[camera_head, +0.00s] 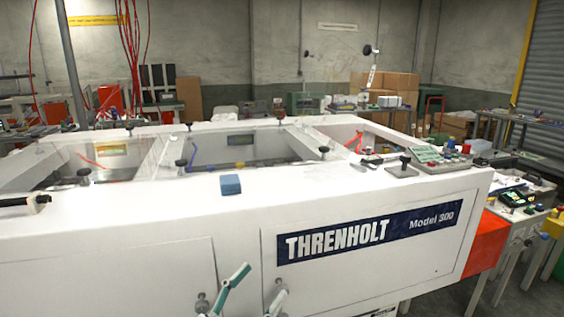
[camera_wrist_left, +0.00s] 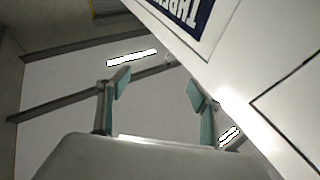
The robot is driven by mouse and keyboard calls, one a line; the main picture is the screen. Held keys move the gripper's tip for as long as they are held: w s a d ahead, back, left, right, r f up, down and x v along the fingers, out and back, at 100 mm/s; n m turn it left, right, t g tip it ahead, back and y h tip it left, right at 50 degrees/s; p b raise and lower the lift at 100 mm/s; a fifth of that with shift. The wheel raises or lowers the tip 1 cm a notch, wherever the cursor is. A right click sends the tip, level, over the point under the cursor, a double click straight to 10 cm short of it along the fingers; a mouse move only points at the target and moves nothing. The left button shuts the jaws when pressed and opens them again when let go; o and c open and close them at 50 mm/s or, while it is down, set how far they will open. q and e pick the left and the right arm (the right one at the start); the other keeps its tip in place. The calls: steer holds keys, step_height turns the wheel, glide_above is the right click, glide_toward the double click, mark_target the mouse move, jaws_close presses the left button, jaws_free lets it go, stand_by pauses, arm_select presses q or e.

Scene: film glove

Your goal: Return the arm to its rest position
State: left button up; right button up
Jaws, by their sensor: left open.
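My left gripper (camera_head: 257,288) shows at the bottom edge of the head view, in front of the white machine (camera_head: 130,235). Its two teal-padded fingers stand well apart with nothing between them. In the left wrist view the same gripper (camera_wrist_left: 158,90) is open and empty, with the machine's white side and part of its dark label at upper right. The rest of my left arm is hidden below the head view. My right gripper is in neither view.
A control box (camera_head: 443,158) sits at the right end of the top. A cluttered bench (camera_head: 520,215) stands at the right. The machine's front panel is close to my left gripper.

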arm_select(q)
steer(key=s+a+f+n+y, duration=0.2)
steer(key=a+f+n+y, duration=0.3)
steer(key=f, duration=0.6)
steer(key=s+a+f+g+y, duration=0.3)
steer(key=s+a+f, duration=0.3)
steer(key=f, duration=0.6)
steer(key=s+a+f+g+y, duration=0.3)
steer(key=s+a+f+y, duration=0.2)
steer(key=s+f, duration=0.6)
steer(key=shift+s+a+f, duration=0.3)
steer(key=shift+a+f, duration=0.05)
steer(key=shift+f, duration=0.5)
steer(key=shift+c, duration=0.3)
